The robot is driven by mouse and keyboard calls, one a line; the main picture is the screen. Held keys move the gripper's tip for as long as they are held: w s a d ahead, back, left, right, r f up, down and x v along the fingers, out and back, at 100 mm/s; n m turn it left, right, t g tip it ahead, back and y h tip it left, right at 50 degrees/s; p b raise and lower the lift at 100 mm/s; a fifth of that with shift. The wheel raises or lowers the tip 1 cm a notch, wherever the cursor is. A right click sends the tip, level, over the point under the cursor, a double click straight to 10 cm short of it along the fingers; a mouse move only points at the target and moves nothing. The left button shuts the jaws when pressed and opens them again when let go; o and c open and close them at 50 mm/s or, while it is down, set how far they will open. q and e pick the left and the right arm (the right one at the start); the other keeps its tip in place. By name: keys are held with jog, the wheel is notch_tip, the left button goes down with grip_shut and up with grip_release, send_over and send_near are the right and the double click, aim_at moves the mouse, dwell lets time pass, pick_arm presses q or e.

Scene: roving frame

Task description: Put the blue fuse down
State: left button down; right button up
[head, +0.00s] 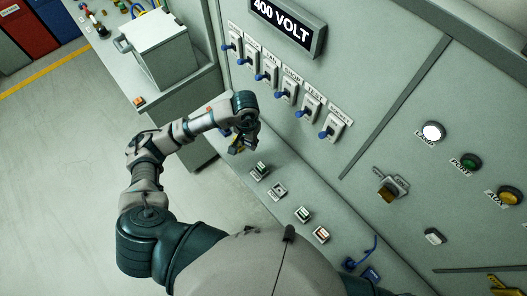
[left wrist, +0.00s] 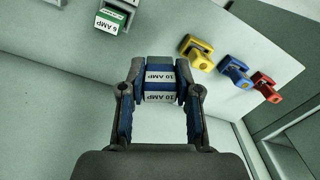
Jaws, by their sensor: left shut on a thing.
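The blue fuse (left wrist: 160,77), with white 10 AMP labels, sits between the fingertips of my left gripper (left wrist: 160,88) in the left wrist view. The gripper is shut on it from both sides. In the head view my left gripper (head: 240,143) is over the far left part of the grey ledge (head: 250,196), beyond the row of fuse blocks. The fuse is too small there to make out clearly. I cannot tell whether it touches the surface below. My right gripper is not in view.
A green-labelled fuse (left wrist: 113,16) stands in the left wrist view. Yellow (left wrist: 197,52), blue (left wrist: 234,70) and red (left wrist: 266,86) pieces lie to the right. Several small blocks (head: 303,214) line the ledge below the switch panel (head: 285,88). A grey box (head: 160,48) stands at upper left.

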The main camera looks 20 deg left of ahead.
aim_at(248, 141)
pick_arm(q)
jog(key=f, duration=0.4)
jog(key=shift+s+d+f+p, duration=0.1)
jog(key=shift+d+f+p, duration=0.1)
jog(key=shift+p, duration=0.1)
jog(key=f, duration=0.4)
jog(key=shift+a+f, duration=0.15)
jog(key=shift+a, duration=0.1)
jog(key=shift+f, duration=0.1)
jog(key=c, duration=0.8)
grip_release()
jog(key=shift+d, duration=0.1)
jog(key=shift+r+p, duration=0.2)
jog(key=shift+p, duration=0.1)
notch_tip(248, 141, up, 12)
jog(key=shift+f+b, duration=0.1)
jog(key=shift+b, duration=0.85)
